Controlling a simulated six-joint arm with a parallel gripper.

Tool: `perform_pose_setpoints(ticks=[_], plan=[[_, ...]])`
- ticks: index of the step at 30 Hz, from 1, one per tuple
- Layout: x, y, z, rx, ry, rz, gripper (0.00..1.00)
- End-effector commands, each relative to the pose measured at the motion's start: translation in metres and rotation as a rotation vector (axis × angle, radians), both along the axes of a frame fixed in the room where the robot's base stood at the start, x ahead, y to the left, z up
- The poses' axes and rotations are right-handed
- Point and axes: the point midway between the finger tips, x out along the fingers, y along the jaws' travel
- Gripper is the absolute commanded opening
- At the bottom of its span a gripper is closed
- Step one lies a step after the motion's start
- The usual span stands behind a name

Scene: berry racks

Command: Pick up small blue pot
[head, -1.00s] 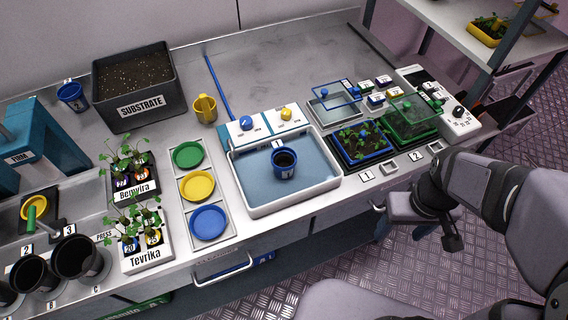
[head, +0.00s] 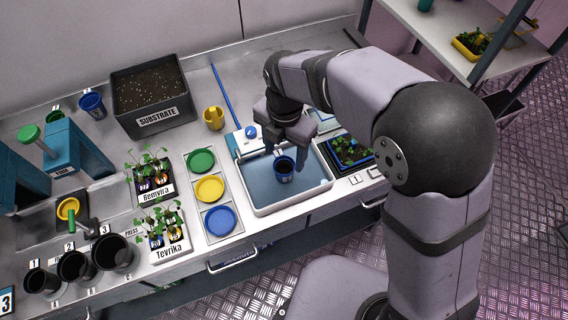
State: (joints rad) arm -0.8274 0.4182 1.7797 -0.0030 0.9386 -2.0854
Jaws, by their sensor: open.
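A small blue pot (head: 285,176) with a dark inside and a white label stands upright in the white-rimmed tray with a blue floor (head: 318,189). My gripper (head: 285,156) points down over this tray, with its fingers spread to either side of the pot's top. The fingers look open with nothing held. I cannot tell whether they touch the pot or how high they are above its rim. A second blue pot (head: 92,105) stands at the back left, beside the substrate bin, away from my gripper.
Green (head: 201,161), yellow (head: 210,188) and blue (head: 220,220) saucers sit left of the tray. A yellow mug (head: 214,118) and the substrate bin (head: 150,88) stand behind. A planted blue tray (head: 350,151) lies to the right, partly behind my arm.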

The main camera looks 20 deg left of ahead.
Motion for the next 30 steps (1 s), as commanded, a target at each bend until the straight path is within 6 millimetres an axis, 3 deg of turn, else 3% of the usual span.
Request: perform_pose_setpoints(ticks=[7, 22, 30], plan=[[-0.003, 0.007, -0.001, -0.003, 0.007, 0.06, 0.6], [-0.003, 0.005, -0.025, -0.004, 0.007, 0.056, 0.6], [-0.003, 0.002, -0.055, -0.006, 0.008, 0.057, 0.6]])
